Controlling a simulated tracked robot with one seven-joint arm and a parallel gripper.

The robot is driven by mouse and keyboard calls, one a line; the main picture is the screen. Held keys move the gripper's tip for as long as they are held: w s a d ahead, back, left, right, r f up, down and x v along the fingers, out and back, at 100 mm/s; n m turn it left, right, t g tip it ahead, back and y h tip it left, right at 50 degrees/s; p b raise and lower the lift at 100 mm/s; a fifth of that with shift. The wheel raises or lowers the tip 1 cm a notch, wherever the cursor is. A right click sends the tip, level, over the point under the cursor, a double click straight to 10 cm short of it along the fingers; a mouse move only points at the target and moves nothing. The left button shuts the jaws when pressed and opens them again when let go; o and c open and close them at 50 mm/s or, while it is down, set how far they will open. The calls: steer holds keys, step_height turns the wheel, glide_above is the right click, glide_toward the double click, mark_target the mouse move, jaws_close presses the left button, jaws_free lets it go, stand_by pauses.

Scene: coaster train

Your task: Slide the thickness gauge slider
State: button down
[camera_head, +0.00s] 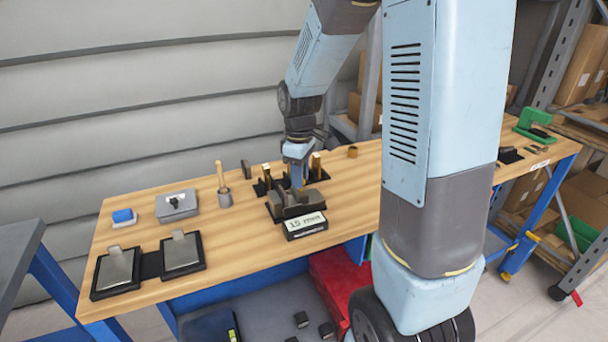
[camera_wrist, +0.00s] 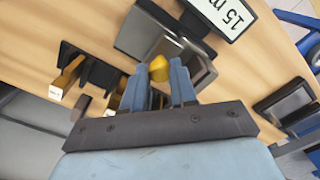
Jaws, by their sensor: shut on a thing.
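The thickness gauge (camera_head: 283,212) is a dark grey block on the wooden bench, with a white "15 mm" label (camera_head: 305,224) at its front. In the wrist view the gauge (camera_wrist: 140,36) lies just beyond my fingertips, with its label (camera_wrist: 228,14) at the top right. My gripper (camera_head: 297,178) points down over the gauge. In the wrist view its two blue fingers (camera_wrist: 160,86) are shut on a small yellow knob (camera_wrist: 160,68), which appears to be the slider's handle. The slider body under the knob is mostly hidden by my fingers.
Brass posts on dark bases (camera_head: 266,174) stand close behind the gauge. A green clamp (camera_head: 532,120) is at far right.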

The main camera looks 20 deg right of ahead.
steer(key=shift+d, duration=0.3)
steer(key=c, duration=0.9)
jaws_free()
step_height(320, 180, up, 14)
steer(key=shift+f, duration=0.15)
steer(key=s+r+m+t, duration=0.2)
steer(key=s+m, duration=0.3)
steer(key=s, duration=0.5)
steer(key=s+d+r+m+t, duration=0.1)
steer(key=s+r+m+t, duration=0.2)
steer(key=s, duration=0.6)
steer(key=shift+s+d+m+t, duration=0.2)
steer(key=shift+s+m+t, duration=0.15)
steer(key=shift+m, duration=0.65)
